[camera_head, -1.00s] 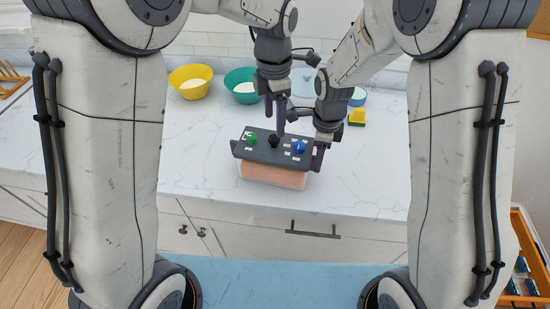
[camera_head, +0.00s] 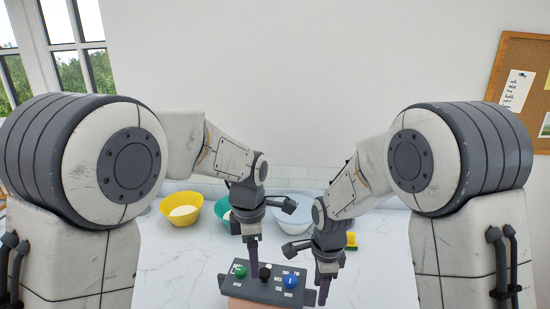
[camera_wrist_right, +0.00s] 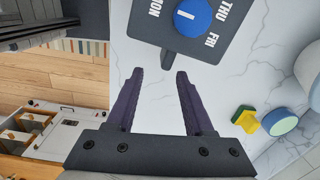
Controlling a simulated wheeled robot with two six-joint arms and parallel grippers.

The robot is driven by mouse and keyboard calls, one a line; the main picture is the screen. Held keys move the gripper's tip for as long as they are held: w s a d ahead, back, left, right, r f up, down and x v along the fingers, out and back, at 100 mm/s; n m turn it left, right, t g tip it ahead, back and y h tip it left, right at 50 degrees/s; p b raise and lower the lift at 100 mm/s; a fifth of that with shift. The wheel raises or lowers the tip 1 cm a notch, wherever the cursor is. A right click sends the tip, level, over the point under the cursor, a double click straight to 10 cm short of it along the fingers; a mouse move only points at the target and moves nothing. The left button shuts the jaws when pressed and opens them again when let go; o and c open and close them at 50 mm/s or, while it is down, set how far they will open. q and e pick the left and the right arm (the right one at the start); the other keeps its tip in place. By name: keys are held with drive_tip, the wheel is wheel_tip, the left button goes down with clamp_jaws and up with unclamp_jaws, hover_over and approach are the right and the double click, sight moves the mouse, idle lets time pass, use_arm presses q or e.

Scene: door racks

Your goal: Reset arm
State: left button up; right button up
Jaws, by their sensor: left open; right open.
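My left gripper (camera_head: 253,262) points down just behind the dark control box (camera_head: 250,286), which has green, black and blue knobs on its top. In the head view its fingers overlap each other, but it appears empty. My right gripper (camera_head: 325,285) hangs at the right end of the box. In the right wrist view my right gripper (camera_wrist_right: 155,82) is open with nothing between its fingers. The blue knob (camera_wrist_right: 193,15) and part of the box's labelled panel (camera_wrist_right: 222,40) lie beyond its fingertips. The lower part of the box is cut off in the head view.
A yellow bowl (camera_head: 181,207), a teal bowl (camera_head: 221,208) and a pale blue bowl (camera_head: 292,208) stand at the back of the marble counter (camera_head: 175,262). A yellow and green sponge (camera_head: 352,240) lies at the right. The counter left of the box is clear.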

use_arm(q)
drive_tip(key=s+a+f+m+t, duration=0.1)
drive_tip(key=s+a+f+m, duration=0.2)
drive_tip(key=s+a+m, duration=0.5)
drive_tip(key=s+a+f+m+t, duration=0.1)
drive_tip(key=s+a+f+m, duration=0.3)
drive_tip(key=m, duration=0.8)
use_arm(e)
drive_tip(key=s+d+r+n+t, duration=0.3)
drive_tip(key=s+d+n, duration=0.55)
drive_tip(key=n, duration=0.85)
use_arm(q)
drive_tip(key=s+d+r+m+g, duration=0.2)
drive_tip(key=s+d+r+m, duration=0.5)
drive_tip(key=s+d, duration=0.5)
drive_tip(key=shift+s+d+r+h, duration=0.2)
drive_tip(key=shift+r+h, duration=0.05)
drive_tip(key=shift+h, duration=0.15)
use_arm(e)
drive_tip(key=s+a+r+n+g, duration=0.1)
drive_tip(key=s+a+r+n, duration=0.2)
drive_tip(key=s+a, duration=0.4)
drive_tip(key=s+a+r+n+g+y, duration=0.1)
drive_tip(key=s+a+r+n+g, duration=0.1)
drive_tip(key=s+a, duration=0.5)
drive_tip(key=r+n, duration=0.1)
drive_tip(key=n, duration=0.1)
drive_tip(key=shift+a+n, duration=0.15)
drive_tip(key=shift+n, duration=0.25)
drive_tip(key=shift+o, duration=0.3)
